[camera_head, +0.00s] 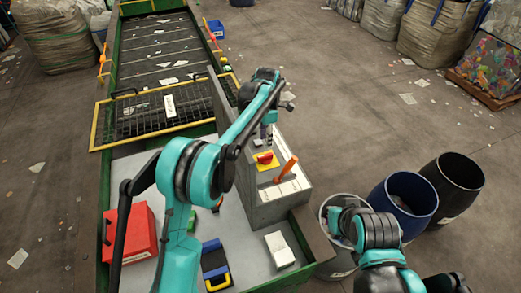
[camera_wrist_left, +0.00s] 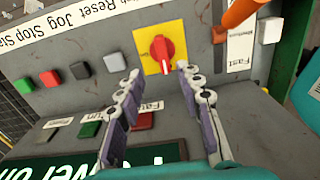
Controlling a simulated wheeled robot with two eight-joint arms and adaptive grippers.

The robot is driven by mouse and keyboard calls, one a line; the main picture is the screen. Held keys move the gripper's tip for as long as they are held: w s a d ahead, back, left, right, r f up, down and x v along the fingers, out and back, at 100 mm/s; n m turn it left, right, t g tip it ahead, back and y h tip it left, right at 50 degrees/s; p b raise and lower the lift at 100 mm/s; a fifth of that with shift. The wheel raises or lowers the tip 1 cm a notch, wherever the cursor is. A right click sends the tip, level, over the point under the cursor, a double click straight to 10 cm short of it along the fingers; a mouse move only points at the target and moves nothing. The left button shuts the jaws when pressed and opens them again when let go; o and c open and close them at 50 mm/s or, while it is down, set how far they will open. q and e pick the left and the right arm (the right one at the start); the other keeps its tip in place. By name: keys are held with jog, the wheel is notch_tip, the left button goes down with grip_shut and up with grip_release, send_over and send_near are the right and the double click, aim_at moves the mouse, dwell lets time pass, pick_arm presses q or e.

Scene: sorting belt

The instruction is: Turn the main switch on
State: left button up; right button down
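The main switch, a red rotary knob on a yellow plate (camera_head: 266,160), is on the grey control box (camera_head: 270,206). In the left wrist view the red knob (camera_wrist_left: 162,50) has a white mark near its lower end. My left gripper (camera_head: 267,136) is above the knob in the head view. In the left wrist view my left gripper (camera_wrist_left: 158,72) is open, its fingertips on either side of the knob's lower part. Contact with the knob cannot be told. My right arm (camera_head: 378,232) shows at the lower right, but its gripper cannot be made out.
An orange lever (camera_head: 286,169) stands just right of the switch. A red box (camera_head: 130,234) sits on the table. Bins, including a blue one (camera_head: 402,200), stand right.

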aim_at(266, 155)
pick_arm(q)
jog(key=shift+s+d+f, duration=0.15)
jog(key=shift+f, duration=0.45)
notch_tip(266, 155, down, 6)
jog(key=shift+s+f, duration=0.1)
jog(key=shift+f, duration=0.15)
grip_shut()
